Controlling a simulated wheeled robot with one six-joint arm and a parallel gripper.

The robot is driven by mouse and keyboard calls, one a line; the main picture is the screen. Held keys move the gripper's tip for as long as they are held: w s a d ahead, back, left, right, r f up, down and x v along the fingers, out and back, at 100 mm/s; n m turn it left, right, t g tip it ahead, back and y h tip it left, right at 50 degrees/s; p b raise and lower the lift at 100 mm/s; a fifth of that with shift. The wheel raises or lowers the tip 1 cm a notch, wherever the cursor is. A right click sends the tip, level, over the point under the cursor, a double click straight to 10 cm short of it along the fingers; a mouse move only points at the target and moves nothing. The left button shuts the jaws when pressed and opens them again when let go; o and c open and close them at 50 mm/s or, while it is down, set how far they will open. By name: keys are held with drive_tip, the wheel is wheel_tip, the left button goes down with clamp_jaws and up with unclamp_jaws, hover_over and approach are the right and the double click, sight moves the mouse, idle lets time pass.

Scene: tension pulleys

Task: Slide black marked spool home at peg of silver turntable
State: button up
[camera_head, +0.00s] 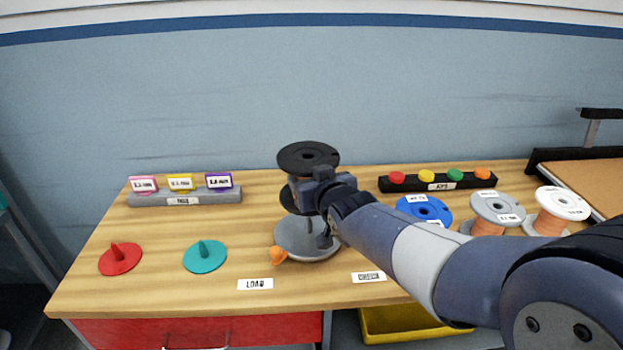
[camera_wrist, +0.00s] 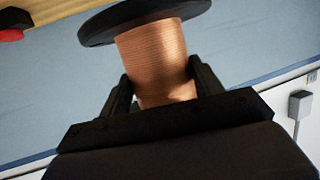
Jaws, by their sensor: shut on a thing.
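The black spool (camera_head: 308,155) has black flanges and copper-coloured wire, seen in the wrist view (camera_wrist: 152,55). My gripper (camera_wrist: 160,80) is shut on its wound middle, one finger on each side. In the head view the spool is roughly upright above the silver turntable (camera_head: 292,240), apparently apart from it. My gripper (camera_head: 316,188) covers part of the spool there. The turntable is a grey disc with an orange piece (camera_head: 278,254) at its front left edge. A dark upright part shows over the disc; I cannot tell whether it is the peg. No mark on the spool is readable.
A red disc (camera_head: 120,260) and a teal disc (camera_head: 205,257), each with a peg, lie left. A grey tag rack (camera_head: 210,197) stands behind them. Blue (camera_head: 424,209), grey (camera_head: 497,207) and white (camera_head: 562,202) spools stand right, near my arm. A black bar (camera_head: 410,185) with coloured knobs is behind.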

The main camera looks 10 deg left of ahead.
drive_tip(key=shift+f+b, duration=1.1)
drive_tip(key=shift+b, duration=0.1)
drive_tip(key=shift+s+f+b, duration=0.2)
drive_tip(key=shift+f+b, duration=0.1)
drive_tip(key=shift+b, duration=0.15)
drive_tip(key=shift+f, duration=0.1)
drive_tip(key=shift+w, duration=0.3)
